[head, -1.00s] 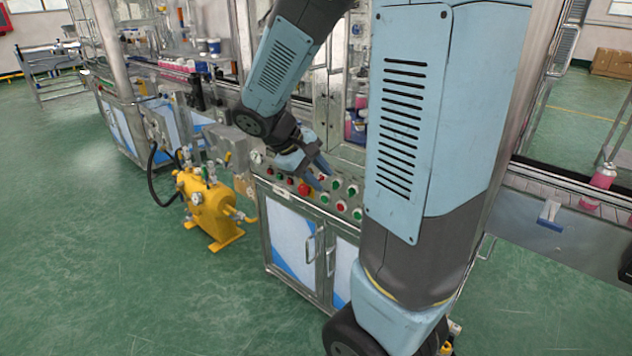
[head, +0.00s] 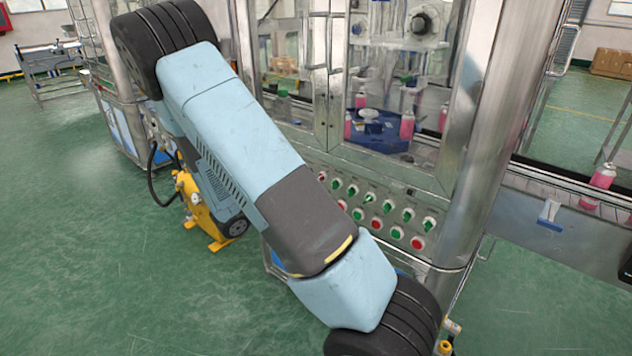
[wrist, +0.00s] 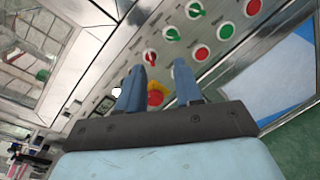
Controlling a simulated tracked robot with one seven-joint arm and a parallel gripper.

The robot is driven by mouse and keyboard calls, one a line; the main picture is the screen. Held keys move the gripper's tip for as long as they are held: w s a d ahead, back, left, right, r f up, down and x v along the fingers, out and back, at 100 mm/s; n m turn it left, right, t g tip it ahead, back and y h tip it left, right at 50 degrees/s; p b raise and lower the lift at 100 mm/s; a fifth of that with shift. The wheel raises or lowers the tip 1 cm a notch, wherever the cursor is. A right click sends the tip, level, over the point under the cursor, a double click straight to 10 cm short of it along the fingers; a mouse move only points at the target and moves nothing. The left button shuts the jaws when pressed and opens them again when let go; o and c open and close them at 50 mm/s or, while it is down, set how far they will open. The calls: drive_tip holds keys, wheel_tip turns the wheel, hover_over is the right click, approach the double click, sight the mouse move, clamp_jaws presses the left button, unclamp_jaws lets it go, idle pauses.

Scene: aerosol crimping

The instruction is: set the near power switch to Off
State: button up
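The control panel (head: 352,202) carries red and green rotary switches and round buttons in rows. I cannot read which switch is the power switch. In the wrist view a red switch (wrist: 150,57) sits just beyond the gap between my fingertips, with a green switch (wrist: 172,34) farther along the row. My gripper (wrist: 158,66) is open over the panel, its two blue fingers apart with nothing held. Whether a fingertip touches the panel is unclear. A red emergency button (wrist: 155,95) shows between the fingers, partly hidden. In the head view my arm hides the gripper and the panel's left part.
Green and red buttons, one a red button (wrist: 201,53), lie close to my right finger. The glazed machine cabinet (head: 330,70) rises behind the panel. A conveyor (head: 530,195) with a pink can (head: 602,176) is at right.

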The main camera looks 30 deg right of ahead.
sight(320, 178)
drive_tip(key=w+d+f+n+t, duration=0.2)
drive_tip(key=w+d, duration=0.5)
drive_tip(key=d, duration=0.4)
drive_tip(key=shift+d+f, duration=0.4)
drive_tip(key=shift+f, duration=0.05)
clamp_jaws()
drive_tip(key=shift+s, duration=0.1)
